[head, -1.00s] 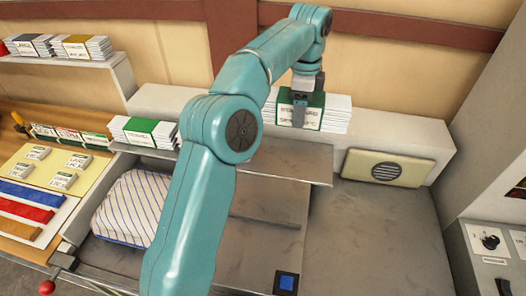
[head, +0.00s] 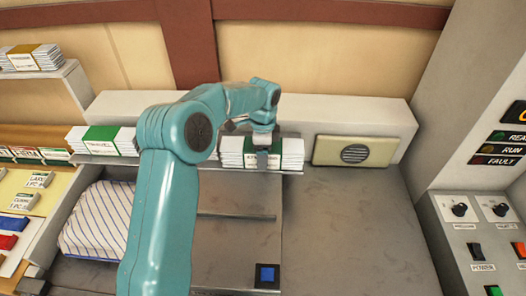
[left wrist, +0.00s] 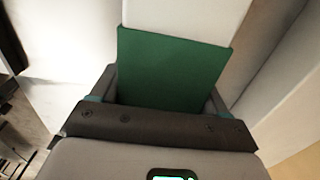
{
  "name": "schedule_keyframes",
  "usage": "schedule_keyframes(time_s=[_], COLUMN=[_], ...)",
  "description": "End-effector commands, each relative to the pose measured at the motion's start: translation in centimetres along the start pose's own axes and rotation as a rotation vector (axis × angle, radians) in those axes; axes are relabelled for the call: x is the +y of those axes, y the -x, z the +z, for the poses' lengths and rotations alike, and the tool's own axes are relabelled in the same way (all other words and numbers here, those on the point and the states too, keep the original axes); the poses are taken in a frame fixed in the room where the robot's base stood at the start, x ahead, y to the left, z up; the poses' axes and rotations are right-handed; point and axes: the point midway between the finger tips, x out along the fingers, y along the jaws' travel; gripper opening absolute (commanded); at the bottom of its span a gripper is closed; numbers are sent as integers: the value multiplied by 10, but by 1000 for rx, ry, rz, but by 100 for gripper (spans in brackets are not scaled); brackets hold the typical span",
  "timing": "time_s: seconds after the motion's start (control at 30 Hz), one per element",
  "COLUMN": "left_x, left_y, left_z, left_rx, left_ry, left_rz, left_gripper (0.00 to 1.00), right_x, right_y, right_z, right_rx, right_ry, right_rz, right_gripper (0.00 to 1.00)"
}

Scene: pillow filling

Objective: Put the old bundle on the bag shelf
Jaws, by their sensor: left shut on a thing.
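My left gripper (head: 268,163) is shut on a white paper bundle (head: 232,152) with a green band. It grips the bundle at the band, which fills the space between the fingers in the left wrist view (left wrist: 172,68). The bundle is at the right end of a thin grey shelf (head: 208,165) in front of the pale ledge. I cannot tell whether it rests on the shelf or hangs just above. A similar green-banded bundle (head: 103,140) sits at the shelf's left end. I cannot read which label says old. My right gripper is not in view.
A beige vent plate (head: 356,150) is close to the right of the held bundle. A striped pillow (head: 95,222) lies below the shelf at left. An upper-left shelf (head: 50,85) carries another banded bundle. A control panel (head: 480,235) stands at right. The grey worktop (head: 345,235) is clear.

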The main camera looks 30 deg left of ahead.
Motion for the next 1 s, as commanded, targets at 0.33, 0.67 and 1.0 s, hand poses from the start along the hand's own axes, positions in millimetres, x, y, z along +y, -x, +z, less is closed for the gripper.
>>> schedule_keyframes(time_s=[0.33,0.67,1.0], left_x=[0,0,-1], left_y=[-4,-6,35], left_z=[0,0,-1], left_rx=[1,0,2], left_ry=[1,0,1], left_rz=[-2,0,-6], left_gripper=[11,100,100], right_x=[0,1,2], right_y=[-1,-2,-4], right_z=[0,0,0], right_rx=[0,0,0], right_ry=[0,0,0], right_rz=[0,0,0], right_gripper=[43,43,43])
